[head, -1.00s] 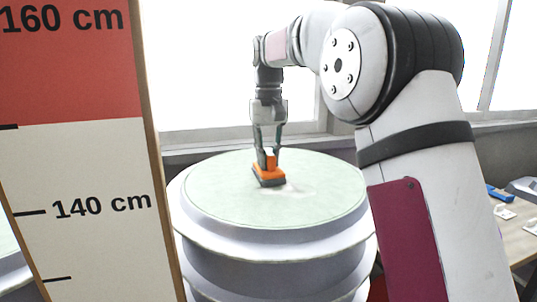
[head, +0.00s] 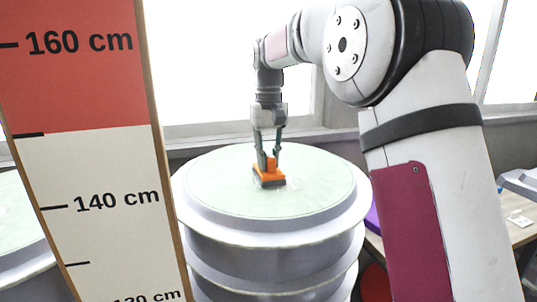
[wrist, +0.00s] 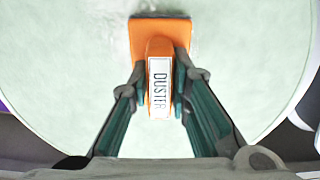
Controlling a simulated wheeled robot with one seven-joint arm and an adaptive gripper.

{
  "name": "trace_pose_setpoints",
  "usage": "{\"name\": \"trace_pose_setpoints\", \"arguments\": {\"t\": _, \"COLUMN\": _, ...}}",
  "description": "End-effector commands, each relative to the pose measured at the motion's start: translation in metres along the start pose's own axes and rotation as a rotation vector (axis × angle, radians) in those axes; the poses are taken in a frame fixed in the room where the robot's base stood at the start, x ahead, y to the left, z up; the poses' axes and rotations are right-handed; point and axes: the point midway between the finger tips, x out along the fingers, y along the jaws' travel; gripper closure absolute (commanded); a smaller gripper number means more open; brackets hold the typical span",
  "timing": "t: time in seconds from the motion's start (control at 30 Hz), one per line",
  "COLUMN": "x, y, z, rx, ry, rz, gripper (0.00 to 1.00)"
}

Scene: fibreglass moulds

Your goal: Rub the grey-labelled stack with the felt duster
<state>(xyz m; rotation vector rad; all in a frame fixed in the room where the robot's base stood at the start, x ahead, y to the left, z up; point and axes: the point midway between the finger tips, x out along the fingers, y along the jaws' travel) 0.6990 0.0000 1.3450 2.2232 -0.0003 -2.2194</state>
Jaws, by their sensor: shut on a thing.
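The felt duster (head: 268,175) is orange with a dark grey felt base. It sits felt side down on the pale green round top of a stack (head: 310,195) of grey-white moulds. My gripper (head: 268,157) is shut on the duster's orange handle from above. In the wrist view the duster (wrist: 159,32) points away from me, with a white "DUSTER" label on its handle, and my gripper's fingers (wrist: 159,90) flank it. The felt appears to touch the top, near its middle. No grey label shows on the stack in these views.
A tall red and white height board (head: 100,200) with centimetre marks stands close at the left. Part of another pale round top (head: 20,220) shows behind it. A wooden table (head: 510,225) with small items is at the right. Windows (head: 200,70) line the back.

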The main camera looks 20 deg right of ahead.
Motion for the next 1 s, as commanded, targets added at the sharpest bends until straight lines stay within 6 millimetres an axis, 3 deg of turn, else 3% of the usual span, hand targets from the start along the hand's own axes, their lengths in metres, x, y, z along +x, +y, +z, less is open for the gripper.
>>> {"name": "trace_pose_setpoints", "arguments": {"t": 1.0, "x": 0.003, "y": 0.0, "z": 0.057, "rx": 0.0, "ry": -0.004, "rz": 0.0, "gripper": 1.0}}
